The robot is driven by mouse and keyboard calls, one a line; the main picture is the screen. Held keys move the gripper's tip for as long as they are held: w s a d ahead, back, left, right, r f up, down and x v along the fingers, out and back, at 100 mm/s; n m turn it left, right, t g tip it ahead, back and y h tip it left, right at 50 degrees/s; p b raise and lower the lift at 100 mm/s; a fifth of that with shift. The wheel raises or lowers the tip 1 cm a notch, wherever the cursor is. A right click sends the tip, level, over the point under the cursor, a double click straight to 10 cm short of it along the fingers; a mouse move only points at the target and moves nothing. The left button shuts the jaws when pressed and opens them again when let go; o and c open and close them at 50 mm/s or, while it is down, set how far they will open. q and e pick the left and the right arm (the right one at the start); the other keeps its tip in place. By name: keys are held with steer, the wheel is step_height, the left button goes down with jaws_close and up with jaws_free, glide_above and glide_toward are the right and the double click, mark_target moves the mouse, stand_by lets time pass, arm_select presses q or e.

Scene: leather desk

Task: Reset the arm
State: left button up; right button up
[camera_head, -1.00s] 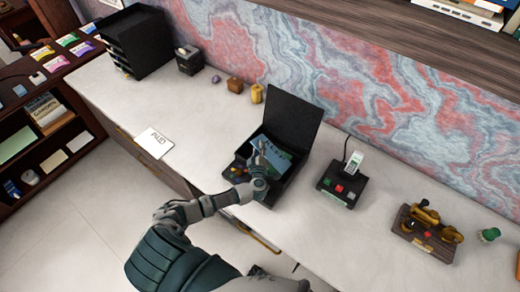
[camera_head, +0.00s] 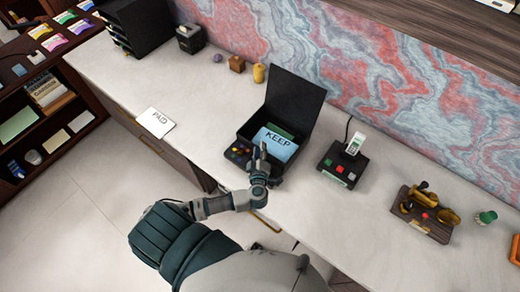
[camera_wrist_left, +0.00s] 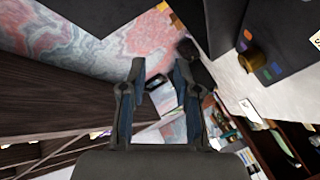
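My left arm (camera_head: 225,203) reaches in from the bottom left. Its gripper (camera_head: 259,157) is above the front edge of an open black box (camera_head: 300,100), overlapping it in the picture. In the left wrist view the gripper's two fingers (camera_wrist_left: 160,68) stand apart, with nothing clearly held between them. A light blue card marked KEEP (camera_head: 275,143) lies in the box, with a green card (camera_head: 279,130) behind it. My right gripper is not in view.
A white PAID card (camera_head: 155,122) lies at the desk's front edge. A device with coloured buttons (camera_head: 342,166) stands right of the box, and a wooden stand with brass parts (camera_head: 425,213) farther right. Black trays (camera_head: 143,28) stand at the back left.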

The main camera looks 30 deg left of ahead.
arm_select(q)
steer(key=shift+a, duration=0.25)
